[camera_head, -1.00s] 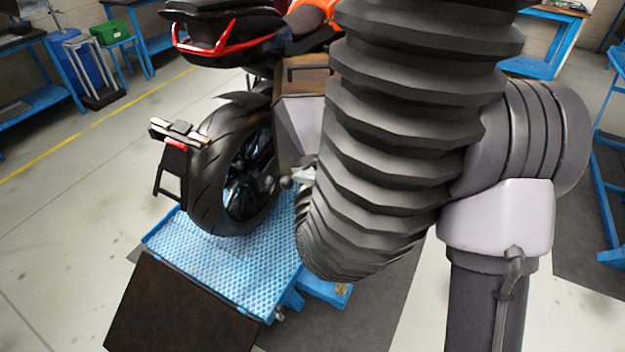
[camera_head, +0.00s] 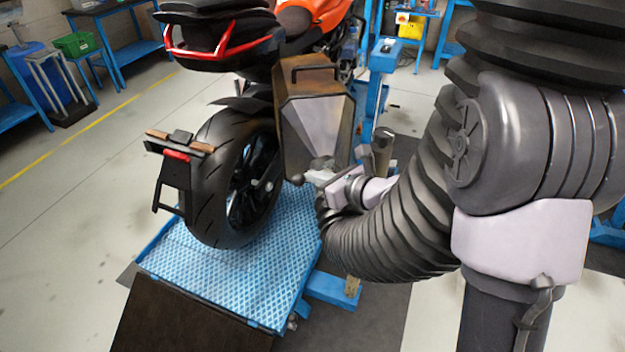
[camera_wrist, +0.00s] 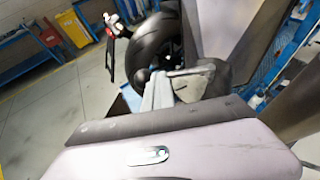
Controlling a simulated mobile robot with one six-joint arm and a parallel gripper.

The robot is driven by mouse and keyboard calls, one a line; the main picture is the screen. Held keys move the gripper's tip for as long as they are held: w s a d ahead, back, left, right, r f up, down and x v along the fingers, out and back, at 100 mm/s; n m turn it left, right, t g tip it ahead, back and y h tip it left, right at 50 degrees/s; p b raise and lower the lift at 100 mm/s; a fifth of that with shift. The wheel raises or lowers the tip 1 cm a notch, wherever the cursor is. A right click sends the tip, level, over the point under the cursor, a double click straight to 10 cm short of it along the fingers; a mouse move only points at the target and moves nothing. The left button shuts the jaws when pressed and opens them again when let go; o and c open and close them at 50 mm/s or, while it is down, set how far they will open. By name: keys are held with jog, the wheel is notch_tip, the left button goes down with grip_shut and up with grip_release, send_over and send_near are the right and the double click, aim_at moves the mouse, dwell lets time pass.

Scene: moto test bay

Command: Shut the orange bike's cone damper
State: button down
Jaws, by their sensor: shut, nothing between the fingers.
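The orange bike (camera_head: 320,18) stands with its rear wheel (camera_head: 235,180) on a blue ramp. A brown and grey tapered housing (camera_head: 314,112) with a top handle, which looks like the cone, sits beside the wheel and also shows in the wrist view (camera_wrist: 215,28). A small dark knob (camera_head: 297,178) shows low at its front, and in the wrist view a dark round knob (camera_wrist: 140,76). My gripper (camera_head: 318,174) is shut and empty, close by the knob under the housing. Its slim grey fingers (camera_wrist: 158,92) show in the wrist view. I cannot tell whether they touch the knob or the damper's position.
The blue textured platform (camera_head: 235,262) and a dark ramp plate (camera_head: 180,318) lie below the wheel. A blue post (camera_head: 380,85) stands right of the housing. The tail bracket (camera_head: 175,185) juts out left. Open floor (camera_head: 70,230) lies to the left.

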jog(key=shift+w+a+b, duration=0.45)
jog(key=shift+w+a, duration=0.85)
jog(key=shift+a, duration=0.1)
jog(key=shift+w+r, duration=0.1)
jog(key=shift+r, duration=0.05)
